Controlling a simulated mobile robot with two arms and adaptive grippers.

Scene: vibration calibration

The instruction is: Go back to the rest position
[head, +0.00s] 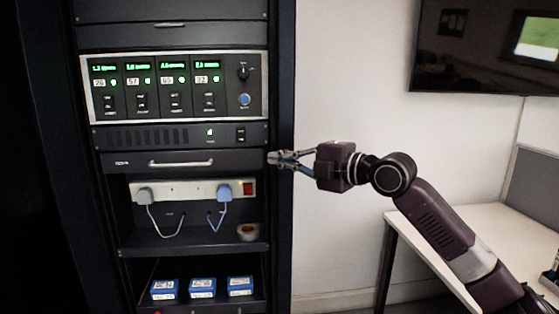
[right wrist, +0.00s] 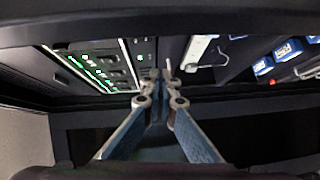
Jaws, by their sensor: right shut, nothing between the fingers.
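My right gripper (head: 275,158) is shut and empty in the head view. Its fingertips are in front of the right post of the dark equipment rack (head: 282,240), level with the drawer that has a silver handle (head: 180,163). In the right wrist view the two fingers of my right gripper (right wrist: 160,80) meet at the tips with nothing between them. I cannot tell whether the tips touch the rack. My left gripper is not in view.
The rack holds a calibration panel (head: 175,87) with green displays, a power strip (head: 190,190) with a white and a blue plug, and several blue boxes (head: 203,288) low down. A white table (head: 470,225) stands at right, below a wall screen (head: 485,45).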

